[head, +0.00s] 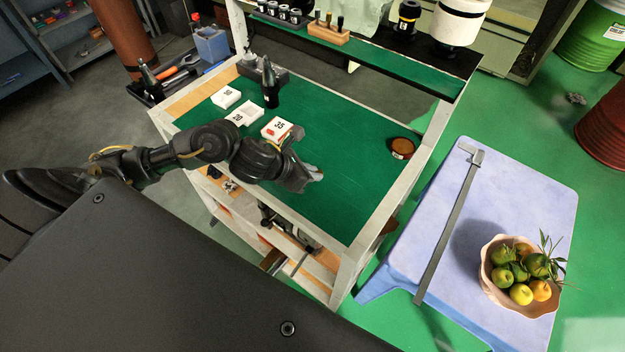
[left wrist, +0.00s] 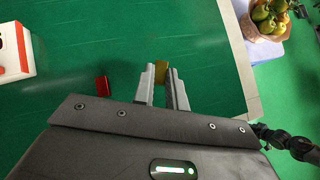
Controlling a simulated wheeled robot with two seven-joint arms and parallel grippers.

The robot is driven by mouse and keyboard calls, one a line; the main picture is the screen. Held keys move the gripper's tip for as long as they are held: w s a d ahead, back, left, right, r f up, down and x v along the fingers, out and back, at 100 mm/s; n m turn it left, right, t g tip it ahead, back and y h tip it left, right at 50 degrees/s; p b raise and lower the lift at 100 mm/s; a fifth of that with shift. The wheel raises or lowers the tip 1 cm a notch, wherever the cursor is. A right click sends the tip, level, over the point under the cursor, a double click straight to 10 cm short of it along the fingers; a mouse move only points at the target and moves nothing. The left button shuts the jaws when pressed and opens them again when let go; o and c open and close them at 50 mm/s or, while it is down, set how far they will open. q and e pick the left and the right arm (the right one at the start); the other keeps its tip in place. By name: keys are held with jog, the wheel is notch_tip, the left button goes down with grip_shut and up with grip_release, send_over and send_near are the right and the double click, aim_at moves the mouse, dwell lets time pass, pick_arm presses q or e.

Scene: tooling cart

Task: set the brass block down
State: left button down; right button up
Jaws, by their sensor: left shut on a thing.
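My left gripper (head: 307,176) reaches over the green mat (head: 340,205) on the cart top. In the left wrist view its two grey fingers (left wrist: 162,76) are shut on a small brass block (left wrist: 161,71), which shows between and just beyond the fingertips. The block cannot be made out clearly in the head view. I cannot tell whether it touches the mat. My right gripper is not in view.
A red block (left wrist: 102,83) lies on the mat beside the fingers. White boxes, including one marked 35 (head: 276,129), stand behind my gripper. A round brown dish (head: 402,146) sits near the right edge. The mat between is clear. A fruit bowl (head: 490,270) stands on the side table.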

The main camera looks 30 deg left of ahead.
pick_arm(q)
jog(key=shift+w+f, duration=0.15)
jog(key=shift+f, duration=0.1)
notch_tip(320, 180, down, 3)
jog(key=shift+w+f, duration=0.1)
jog(key=shift+f, duration=0.2)
jog(key=c, duration=1.4)
grip_release()
jog(key=shift+r, duration=0.1)
jog(key=shift+r, duration=0.1)
